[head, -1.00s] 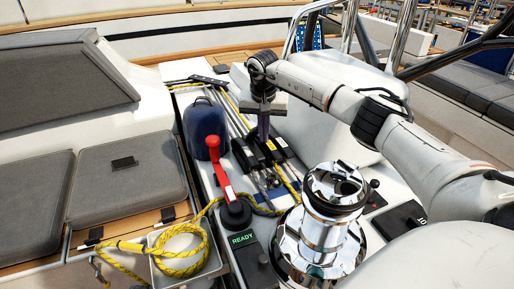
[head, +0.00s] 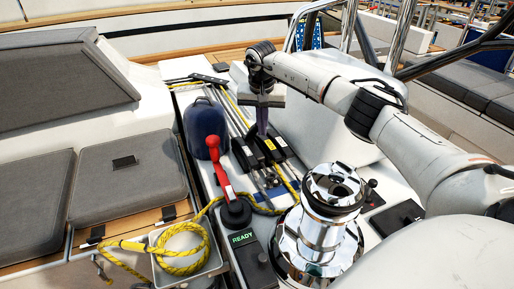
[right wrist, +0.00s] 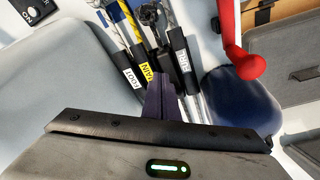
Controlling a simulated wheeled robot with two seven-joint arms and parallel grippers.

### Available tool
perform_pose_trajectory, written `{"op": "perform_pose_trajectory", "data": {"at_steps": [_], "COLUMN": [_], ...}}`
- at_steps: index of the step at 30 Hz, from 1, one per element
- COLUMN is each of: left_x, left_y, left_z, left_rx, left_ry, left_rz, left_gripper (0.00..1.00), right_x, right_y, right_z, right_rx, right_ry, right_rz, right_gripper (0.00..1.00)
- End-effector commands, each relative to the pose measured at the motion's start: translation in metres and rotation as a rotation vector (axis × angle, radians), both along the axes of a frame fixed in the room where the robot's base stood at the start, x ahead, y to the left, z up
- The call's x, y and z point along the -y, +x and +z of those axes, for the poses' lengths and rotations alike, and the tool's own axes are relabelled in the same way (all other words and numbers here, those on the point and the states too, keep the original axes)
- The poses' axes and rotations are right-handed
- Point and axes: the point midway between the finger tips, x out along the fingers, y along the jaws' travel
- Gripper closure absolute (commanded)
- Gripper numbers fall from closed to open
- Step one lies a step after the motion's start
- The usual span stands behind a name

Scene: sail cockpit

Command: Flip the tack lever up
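Several black clutch levers lie side by side in a bank (head: 266,152) on the white deck. In the right wrist view, one has a white FOOT label (right wrist: 131,78), one a yellow MAIN label (right wrist: 146,73), and one a white label (right wrist: 183,62) that seems to read TACK. All lie low along the bank. My right gripper (head: 262,130) points down over the bank. Its purple fingers (right wrist: 161,92) look shut together with nothing visible between them. Their tips are close to the levers; contact cannot be told. My left gripper is not in view.
A red-handled lever (head: 219,170) and a dark blue rounded cover (head: 204,125) stand left of the bank. A chrome winch (head: 325,225) stands in front at right. Yellow rope (head: 182,250) lies coiled in a bin. A READY display (head: 242,238) is lit green.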

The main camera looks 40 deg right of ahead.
Motion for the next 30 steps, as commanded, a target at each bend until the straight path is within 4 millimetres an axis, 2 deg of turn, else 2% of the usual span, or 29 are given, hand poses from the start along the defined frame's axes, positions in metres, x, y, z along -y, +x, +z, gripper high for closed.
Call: {"op": "perform_pose_trajectory", "data": {"at_steps": [6,20,30], "left_x": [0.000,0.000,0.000], "left_y": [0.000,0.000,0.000], "left_z": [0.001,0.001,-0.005], "left_rx": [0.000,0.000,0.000], "left_ry": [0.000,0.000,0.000], "left_rz": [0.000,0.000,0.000], "left_gripper": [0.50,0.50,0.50], "right_x": [0.003,0.005,0.010], "right_y": [0.012,0.015,0.031], "right_z": [0.008,0.010,0.019], "right_rx": [0.002,0.002,0.002], "right_ry": [0.001,0.000,0.000], "right_rz": [-0.002,-0.001,-0.002], "right_gripper": [1.00,1.00,1.00]}}
